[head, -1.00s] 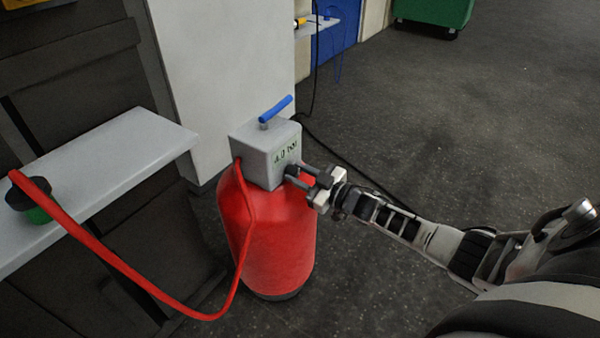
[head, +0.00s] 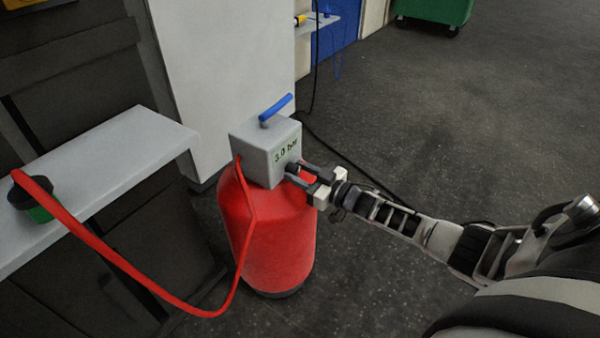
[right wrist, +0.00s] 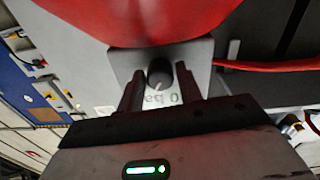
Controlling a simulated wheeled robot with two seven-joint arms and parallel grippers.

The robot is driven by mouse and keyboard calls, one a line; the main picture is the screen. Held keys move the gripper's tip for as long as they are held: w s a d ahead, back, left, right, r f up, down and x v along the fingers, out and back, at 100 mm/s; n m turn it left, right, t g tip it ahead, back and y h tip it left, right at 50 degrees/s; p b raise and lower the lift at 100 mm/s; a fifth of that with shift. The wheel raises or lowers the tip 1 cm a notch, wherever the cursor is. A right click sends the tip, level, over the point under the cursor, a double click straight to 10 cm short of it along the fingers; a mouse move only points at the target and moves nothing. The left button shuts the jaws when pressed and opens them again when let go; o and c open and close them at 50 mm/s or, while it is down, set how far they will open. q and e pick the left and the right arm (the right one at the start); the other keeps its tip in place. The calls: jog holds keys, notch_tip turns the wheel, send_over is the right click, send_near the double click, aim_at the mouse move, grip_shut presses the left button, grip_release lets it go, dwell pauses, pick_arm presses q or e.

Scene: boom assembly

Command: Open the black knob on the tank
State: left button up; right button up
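The red tank (head: 275,235) stands upright on the floor with a grey box (head: 262,148) on top. The box carries a blue lever (head: 275,108) and green lettering that reads about "3.0 bar". The black knob (right wrist: 160,72) is on the box face and shows between my right gripper's fingers in the right wrist view. My right gripper (head: 296,172) reaches the box from the right. Its two dark fingers (right wrist: 160,80) flank the knob closely and appear to hold it. The fingers partly hide the knob in the head view. My left gripper is out of view.
A red hose (head: 115,262) runs from the box to a black and green piece (head: 32,200) on the grey shelf (head: 120,150) at left. A white cabinet (head: 225,70) stands behind the tank. A black cable (head: 340,160) lies behind my right arm. The floor at right is open.

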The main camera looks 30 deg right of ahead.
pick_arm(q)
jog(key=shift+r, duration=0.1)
pick_arm(e)
jog(key=shift+o, duration=0.9)
jog(key=shift+s+d, duration=0.1)
jog(key=shift+s, duration=0.2)
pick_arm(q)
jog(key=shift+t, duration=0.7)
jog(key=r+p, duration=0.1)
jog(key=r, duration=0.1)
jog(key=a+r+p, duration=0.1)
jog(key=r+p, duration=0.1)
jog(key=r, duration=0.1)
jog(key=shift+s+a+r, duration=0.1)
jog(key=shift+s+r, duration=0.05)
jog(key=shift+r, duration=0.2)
pick_arm(e)
jog(key=v, duration=1.5)
jog(key=shift+s, duration=0.2)
